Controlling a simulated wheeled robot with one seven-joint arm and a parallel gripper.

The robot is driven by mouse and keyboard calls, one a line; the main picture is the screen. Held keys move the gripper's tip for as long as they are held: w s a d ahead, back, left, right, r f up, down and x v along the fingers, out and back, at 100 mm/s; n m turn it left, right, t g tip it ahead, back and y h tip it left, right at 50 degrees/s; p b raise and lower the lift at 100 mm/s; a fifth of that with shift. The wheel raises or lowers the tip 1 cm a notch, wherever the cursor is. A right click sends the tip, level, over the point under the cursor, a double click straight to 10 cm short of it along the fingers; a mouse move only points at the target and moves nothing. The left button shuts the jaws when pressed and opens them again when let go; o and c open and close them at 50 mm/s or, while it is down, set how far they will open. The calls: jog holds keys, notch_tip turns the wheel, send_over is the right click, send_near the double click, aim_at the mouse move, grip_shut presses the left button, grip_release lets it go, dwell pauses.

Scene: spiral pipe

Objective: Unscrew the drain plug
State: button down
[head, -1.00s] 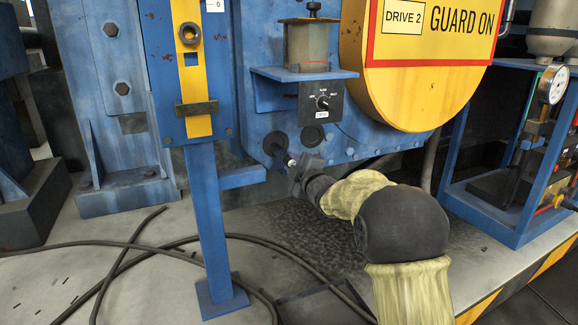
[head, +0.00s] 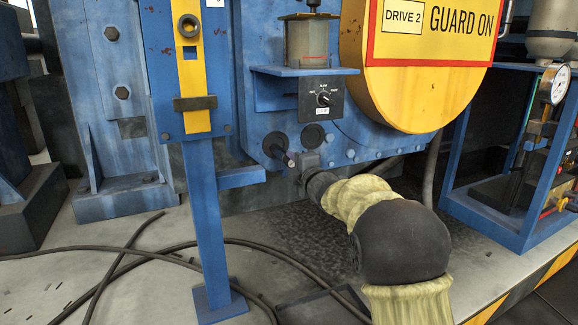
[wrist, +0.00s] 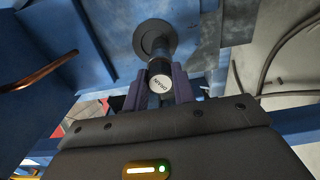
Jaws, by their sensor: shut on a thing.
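The drain plug (wrist: 161,82) shows in the wrist view as a dark cylinder with a pale round end face, its lettering turned upside down. It lies between the two fingers of my gripper (wrist: 160,88), which is shut on it. Behind it is a dark round flange (wrist: 155,38) on the blue housing. In the head view my gripper (head: 292,163) is at the low front of the housing, close to the dark flange (head: 275,145). A short piece of the plug (head: 286,157) shows between them. Its threads are hidden.
A blue post (head: 208,215) stands just left of my gripper. A switch box (head: 322,98) on a blue bracket and a yellow guard (head: 405,105) are above. Dark cables (head: 130,252) lie on the floor. A blue frame (head: 500,215) stands at right.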

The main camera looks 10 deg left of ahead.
jog(key=shift+s+a+n+b, duration=0.1)
jog(key=shift+a+n+b, duration=0.05)
jog(key=shift+n+b, duration=1.4)
jog(key=shift+a+n+b, duration=0.1)
jog(key=shift+n+b, duration=1)
jog(key=shift+n, duration=0.75)
jog(key=n, duration=0.5)
jog(key=shift+d+r, duration=0.1)
jog(key=shift+r, duration=0.05)
jog(key=c, duration=1.4)
grip_release()
jog(key=shift+o, duration=0.2)
jog(key=shift+d, duration=0.1)
